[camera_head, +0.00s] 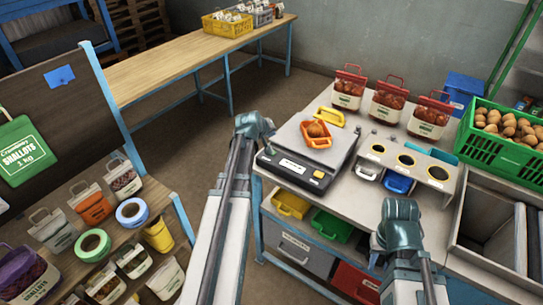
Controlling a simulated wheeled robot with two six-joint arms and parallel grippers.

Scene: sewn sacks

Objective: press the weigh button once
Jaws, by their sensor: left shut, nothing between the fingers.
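The weighing scale (335,150) stands on the left part of the worktop, with a grey plate and a dark front panel (282,163). The panel carries a pale label or display (293,167) and a small yellow-green spot (319,174) at its right, which looks like the weigh button. An orange tray (318,142) with brown produce in it sits on the plate. My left gripper (258,125) is shut and empty, at the left of the scale and apart from the button in the picture. My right gripper (400,218) is at the worktop's front edge; its fingers are not clear.
A yellow scoop (331,116) lies behind the orange tray. A stand with round holes (407,161) is right of the scale. Red-topped sacks (388,100) stand behind, and a green crate (480,145) of brown produce is at the right. Coloured bins (290,204) hang below the worktop.

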